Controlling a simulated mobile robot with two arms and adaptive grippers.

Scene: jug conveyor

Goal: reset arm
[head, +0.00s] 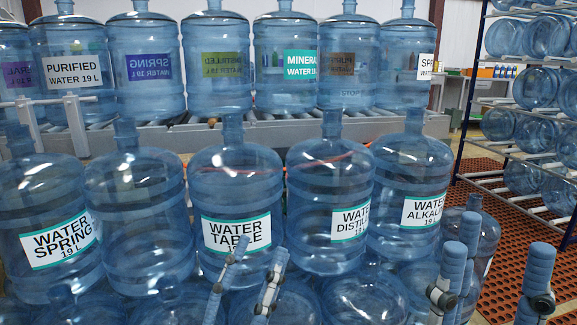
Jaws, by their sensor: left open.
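My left gripper (260,250) shows at the bottom centre, in front of the "Water Table" jug (235,195). Its two blue ribbed fingers are apart and hold nothing. My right gripper (499,252) is at the bottom right with its blue ribbed fingers spread wide and upright. Nothing is held between them; the floor and part of a jug show behind. Both arms are mostly below the picture's edge.
A front row of clear blue jugs includes "Water Spring" (55,225) and "Water Alkaline" (410,185). More jugs crowd below. A roller conveyor (165,138) carries labelled jugs behind. A rack (470,90) of lying jugs stands right, over red grated floor (500,235).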

